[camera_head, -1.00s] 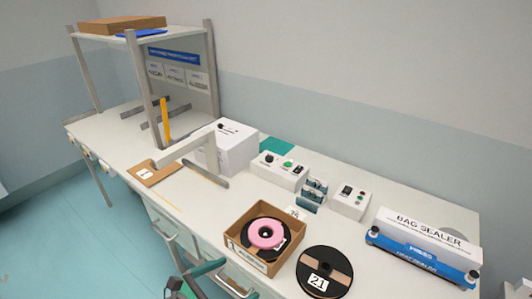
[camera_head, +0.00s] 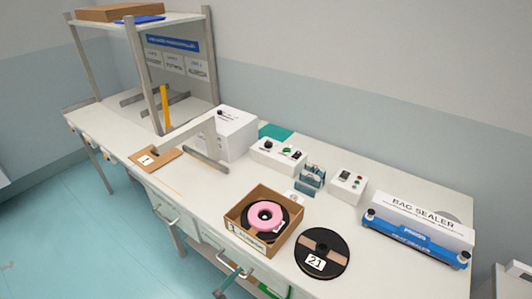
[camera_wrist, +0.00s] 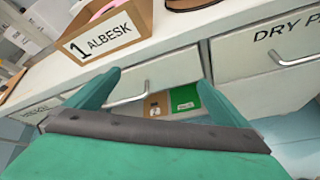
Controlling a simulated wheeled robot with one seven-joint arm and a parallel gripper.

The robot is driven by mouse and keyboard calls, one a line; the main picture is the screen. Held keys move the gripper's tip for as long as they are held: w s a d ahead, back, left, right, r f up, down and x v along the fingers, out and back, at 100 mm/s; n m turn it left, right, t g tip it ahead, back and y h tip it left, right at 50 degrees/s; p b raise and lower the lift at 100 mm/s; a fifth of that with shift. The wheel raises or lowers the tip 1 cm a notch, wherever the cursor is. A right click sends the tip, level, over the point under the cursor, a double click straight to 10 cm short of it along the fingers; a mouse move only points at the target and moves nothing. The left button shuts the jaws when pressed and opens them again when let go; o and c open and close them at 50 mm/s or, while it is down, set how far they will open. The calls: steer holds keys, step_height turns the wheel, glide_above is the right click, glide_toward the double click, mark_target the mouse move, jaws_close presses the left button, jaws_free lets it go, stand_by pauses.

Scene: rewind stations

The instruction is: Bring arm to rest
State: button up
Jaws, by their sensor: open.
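My gripper (camera_wrist: 158,78) shows in the wrist view with its two teal fingers spread apart and nothing between them. It is below the bench edge, in front of the white drawer fronts, with a drawer handle (camera_wrist: 130,95) seen between the fingers. In the head view only a small teal part of my gripper (camera_head: 229,281) shows at the bottom edge; most of the arm is out of view.
An open cardboard box (camera_head: 239,235) with a pink ring on a dark reel stands near the bench's front edge. A black reel marked 21 (camera_head: 322,253) lies beside it. A blue bag sealer (camera_head: 413,239) is at the right. Floor (camera_head: 90,225) at left is clear.

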steer(key=s+d+f+m+y, duration=0.1)
steer(key=s+f+m+y, duration=0.2)
steer(key=s+f, duration=0.25)
steer(key=s+r+m+t+y, duration=0.1)
steer(key=s+m, duration=0.5)
steer(key=s, duration=0.1)
steer(key=s+d+r+m+t+y, duration=0.1)
steer(key=s+r+m+y, duration=0.1)
steer(key=s+m, duration=0.4)
steer(key=shift+s+d+r+m+y, duration=0.15)
steer(key=shift+s+r+m+y, duration=0.15)
steer(key=shift+s, duration=0.85)
steer(key=s+r+m, duration=0.2)
steer(key=s+d+r+m+t, duration=0.1)
steer(key=s+r+m, duration=0.1)
steer(key=r+m, duration=0.1)
steer(key=s+d+r+m+t+h, duration=0.1)
steer(key=s+r+m, duration=0.1)
steer(key=m, duration=0.1)
steer(key=shift+d+r, duration=0.15)
steer(key=shift+d, duration=0.1)
steer(key=shift+c, duration=0.3)
